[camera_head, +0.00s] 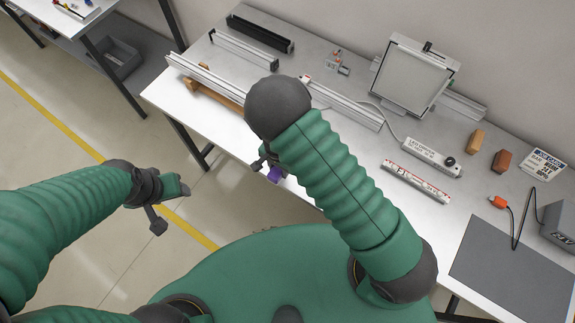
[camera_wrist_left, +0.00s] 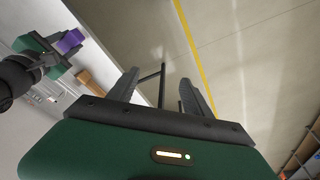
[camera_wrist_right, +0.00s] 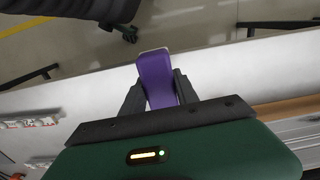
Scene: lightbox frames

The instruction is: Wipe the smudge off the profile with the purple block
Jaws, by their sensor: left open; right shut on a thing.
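A long silver profile (camera_head: 207,76) lies on the table's left part, next to a wooden piece (camera_head: 200,91); my right arm hides its near end. A silver profile also shows at the right of the right wrist view (camera_wrist_right: 290,133). I cannot make out a smudge. My right gripper (camera_wrist_right: 158,88) is shut on the purple block (camera_wrist_right: 156,70), which sticks out beyond the fingertips. In the head view the block (camera_head: 275,174) is near the table's front edge. My left gripper (camera_head: 172,207) is open and empty over the floor, left of the table.
A second silver rail (camera_head: 345,106), a framed panel (camera_head: 410,77), a power strip (camera_head: 422,156), a red-and-white bar (camera_head: 415,182) and two wooden blocks (camera_head: 476,141) (camera_head: 501,161) occupy the table. A dark mat (camera_head: 512,268) lies at the right. The floor beside the table is clear.

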